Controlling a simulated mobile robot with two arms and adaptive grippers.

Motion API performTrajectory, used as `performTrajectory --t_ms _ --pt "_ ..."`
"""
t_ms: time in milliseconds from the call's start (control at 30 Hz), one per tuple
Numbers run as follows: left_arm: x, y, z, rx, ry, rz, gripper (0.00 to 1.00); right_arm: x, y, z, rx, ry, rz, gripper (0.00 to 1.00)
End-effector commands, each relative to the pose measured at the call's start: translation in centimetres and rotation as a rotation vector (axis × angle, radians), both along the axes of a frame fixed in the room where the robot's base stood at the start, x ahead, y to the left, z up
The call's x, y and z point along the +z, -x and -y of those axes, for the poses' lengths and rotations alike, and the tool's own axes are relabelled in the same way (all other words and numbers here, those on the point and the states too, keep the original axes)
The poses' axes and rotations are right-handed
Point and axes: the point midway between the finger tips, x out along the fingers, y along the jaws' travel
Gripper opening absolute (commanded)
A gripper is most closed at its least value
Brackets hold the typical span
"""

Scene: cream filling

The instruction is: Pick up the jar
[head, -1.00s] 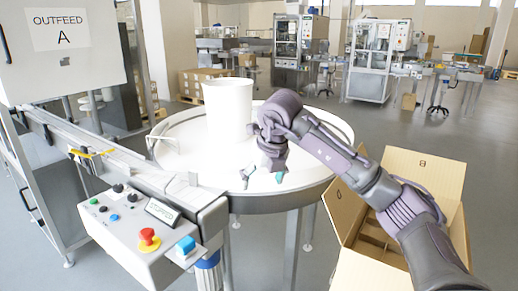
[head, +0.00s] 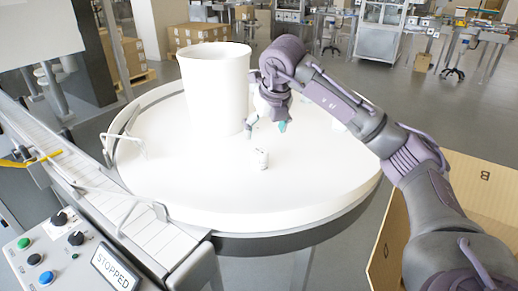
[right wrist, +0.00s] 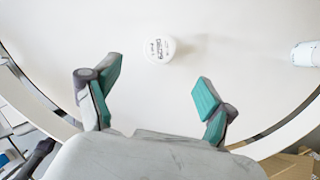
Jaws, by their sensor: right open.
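A small white jar (head: 260,158) stands on the round white table (head: 215,190), near its middle. In the right wrist view the jar (right wrist: 158,49) shows its lid from above, with dark print. My right gripper (head: 266,129) is open and empty, just behind and above the jar in the head view. In the right wrist view its teal-padded fingers (right wrist: 160,85) are spread wide, and the jar lies beyond the fingertips, roughly centred between them. The jar is apart from both fingers. My left gripper is not in view.
A tall white bin (head: 215,88) stands on the table left of my gripper. Another white jar (right wrist: 305,54) lies at the right edge of the wrist view. A conveyor (head: 85,180) meets the table at left. An open carton (head: 480,180) stands at right.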

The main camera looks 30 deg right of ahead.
Motion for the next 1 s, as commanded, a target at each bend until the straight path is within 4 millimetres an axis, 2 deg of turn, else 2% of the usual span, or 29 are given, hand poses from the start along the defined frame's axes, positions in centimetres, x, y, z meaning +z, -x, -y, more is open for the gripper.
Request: performTrajectory --t_ms 133,300,467,567,700,867,1000 --pt "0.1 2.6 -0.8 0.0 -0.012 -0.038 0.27 -2.7 -1.0 0.2 0.001 0.0 -0.006 0.83" --pt "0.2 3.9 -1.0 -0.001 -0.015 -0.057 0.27 -5.7 -2.2 0.5 0.0 -0.001 -0.005 0.83" --pt "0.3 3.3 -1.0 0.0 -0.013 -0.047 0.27 -7.1 -2.8 0.6 0.0 -0.001 -0.003 0.83" --pt "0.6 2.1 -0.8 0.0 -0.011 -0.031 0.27 -7.5 -3.1 0.7 0.0 0.0 -0.002 0.83" --pt "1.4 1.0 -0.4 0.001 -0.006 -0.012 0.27 -9.2 -4.0 0.9 0.0 -0.001 -0.006 0.83" --pt "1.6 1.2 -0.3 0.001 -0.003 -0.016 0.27 -11.2 -4.9 1.1 0.0 -0.001 -0.004 0.83" --pt "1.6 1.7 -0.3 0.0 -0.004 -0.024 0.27 -11.9 -5.3 1.2 0.001 -0.001 -0.001 0.83"
